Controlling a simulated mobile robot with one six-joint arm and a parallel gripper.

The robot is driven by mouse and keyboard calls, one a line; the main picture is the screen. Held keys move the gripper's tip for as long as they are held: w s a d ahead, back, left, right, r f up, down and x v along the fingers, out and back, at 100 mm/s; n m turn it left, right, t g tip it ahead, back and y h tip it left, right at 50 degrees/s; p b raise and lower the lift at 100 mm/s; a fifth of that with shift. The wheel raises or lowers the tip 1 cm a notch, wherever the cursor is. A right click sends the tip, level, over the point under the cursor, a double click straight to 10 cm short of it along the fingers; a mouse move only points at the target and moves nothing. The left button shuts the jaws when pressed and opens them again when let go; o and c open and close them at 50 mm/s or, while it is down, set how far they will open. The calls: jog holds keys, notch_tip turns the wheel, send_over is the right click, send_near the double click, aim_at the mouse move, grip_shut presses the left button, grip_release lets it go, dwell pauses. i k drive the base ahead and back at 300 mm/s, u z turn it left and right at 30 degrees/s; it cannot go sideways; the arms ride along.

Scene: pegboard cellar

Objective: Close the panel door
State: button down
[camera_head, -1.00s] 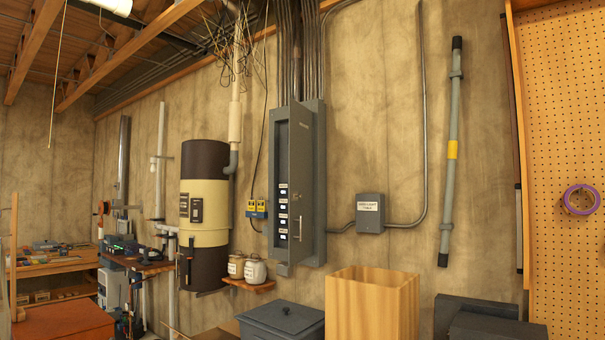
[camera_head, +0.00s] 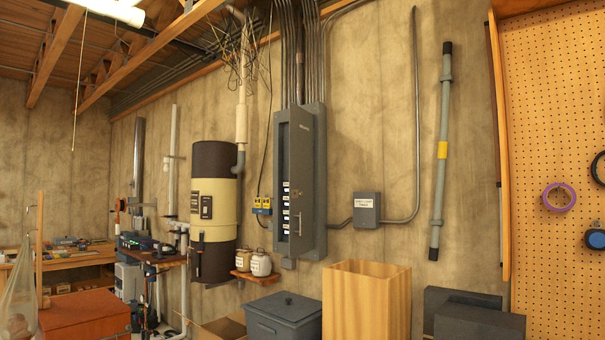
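The grey electrical panel (camera_head: 314,185) is mounted on the concrete wall near the middle of the view. Its grey door (camera_head: 302,188) stands ajar, hinged on the right side. A dark gap on the left shows a column of breakers with white labels (camera_head: 285,205). A light metal handle (camera_head: 298,222) is on the lower part of the door. My gripper is not in view, and nothing touches the door.
A tall open wooden box (camera_head: 366,300), a grey lidded bin (camera_head: 283,316) and dark boxes (camera_head: 470,318) stand below the panel. A tank (camera_head: 213,215) and a small shelf with two jars (camera_head: 253,264) are to its left. A pegboard (camera_head: 560,130) is at right.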

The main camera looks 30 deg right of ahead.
aim_at(301, 122)
jog(key=z, duration=0.7)
jog(key=i, duration=1.2)
jog(key=u, duration=0.35)
